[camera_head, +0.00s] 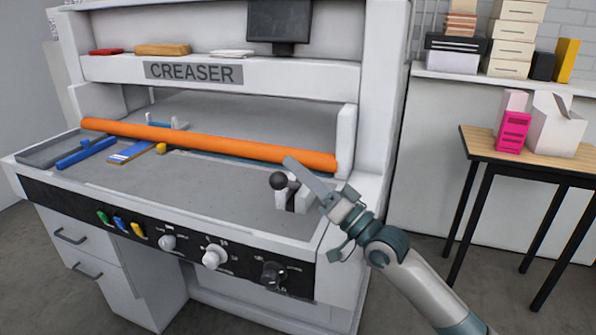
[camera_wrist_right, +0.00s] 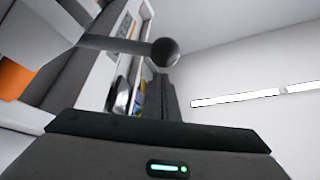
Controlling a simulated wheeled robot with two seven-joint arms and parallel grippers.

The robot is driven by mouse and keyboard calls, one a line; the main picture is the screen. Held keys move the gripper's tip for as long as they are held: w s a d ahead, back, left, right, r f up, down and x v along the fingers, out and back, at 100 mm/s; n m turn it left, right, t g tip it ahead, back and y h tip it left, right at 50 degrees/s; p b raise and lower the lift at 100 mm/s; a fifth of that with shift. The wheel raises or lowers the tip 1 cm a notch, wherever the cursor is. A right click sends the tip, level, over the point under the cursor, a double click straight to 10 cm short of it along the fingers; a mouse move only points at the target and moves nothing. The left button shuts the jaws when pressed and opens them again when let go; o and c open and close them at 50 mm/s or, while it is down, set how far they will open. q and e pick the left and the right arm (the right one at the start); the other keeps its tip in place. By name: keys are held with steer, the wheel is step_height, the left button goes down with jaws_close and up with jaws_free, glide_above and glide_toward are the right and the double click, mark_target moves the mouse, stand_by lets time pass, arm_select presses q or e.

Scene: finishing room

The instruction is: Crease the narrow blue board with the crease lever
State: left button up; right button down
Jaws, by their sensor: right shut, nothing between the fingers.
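The crease lever has a black ball knob (camera_head: 281,180) beside a pale slotted mount at the right end of the creaser bed. The knob also shows in the right wrist view (camera_wrist_right: 165,52), on a dark rod. My right gripper (camera_head: 291,163) is shut and empty, its fingers just above and right of the knob; I cannot tell whether they touch it. The fingers also show in the wrist view (camera_wrist_right: 165,90). A narrow blue board (camera_head: 131,152) with a pale patch lies flat at the bed's left, near the orange bar. My left gripper is out of view.
A long orange bar (camera_head: 210,144) spans the machine opening. A blue strip (camera_head: 86,153) and a grey tray (camera_head: 45,151) are at the far left. The front panel has several knobs and buttons. A wooden table (camera_head: 480,142) with boxes stands right. The middle bed is clear.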

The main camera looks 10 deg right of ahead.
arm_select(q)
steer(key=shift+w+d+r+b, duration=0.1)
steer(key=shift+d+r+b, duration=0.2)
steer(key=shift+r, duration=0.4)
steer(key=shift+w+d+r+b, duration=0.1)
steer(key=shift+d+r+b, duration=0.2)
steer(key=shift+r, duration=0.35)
arm_select(e)
steer(key=s+d+f, duration=0.2)
steer(key=s+d, duration=0.4)
steer(key=d, duration=0.1)
steer(key=shift+s, duration=0.4)
